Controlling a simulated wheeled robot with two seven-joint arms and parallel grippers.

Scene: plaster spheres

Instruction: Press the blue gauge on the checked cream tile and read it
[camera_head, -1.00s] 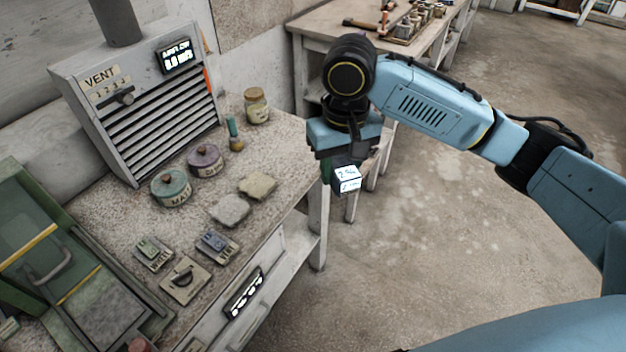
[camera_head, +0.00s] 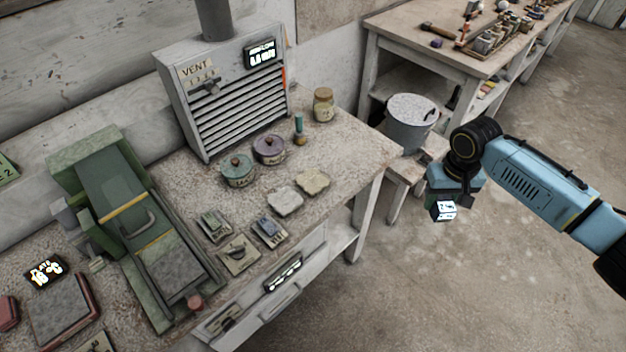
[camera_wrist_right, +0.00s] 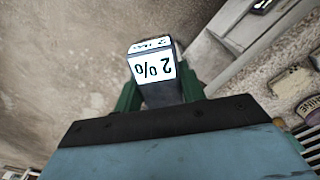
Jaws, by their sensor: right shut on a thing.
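My right gripper (camera_head: 444,200) is shut on a small dark blue-grey gauge (camera_head: 443,213) with lit white faces. It holds the gauge in the air right of the bench, over the floor. In the right wrist view the gauge (camera_wrist_right: 158,88) sits between the green fingers, its face reading "2 %" upside down. Two pale tiles lie on the bench: a greyish one (camera_head: 285,202) and a creamier one (camera_head: 312,181). Both are well apart from the gauge. I cannot make out a checked pattern on either. My left gripper is not in view.
The bench (camera_head: 345,150) bears a teal pot (camera_head: 238,172), a purple pot (camera_head: 269,150), a jar (camera_head: 324,106) and small labelled blocks. A vent box (camera_head: 225,100) and green press (camera_head: 125,215) stand behind and left. A grey bucket (camera_head: 410,125) stands beyond the bench's right end.

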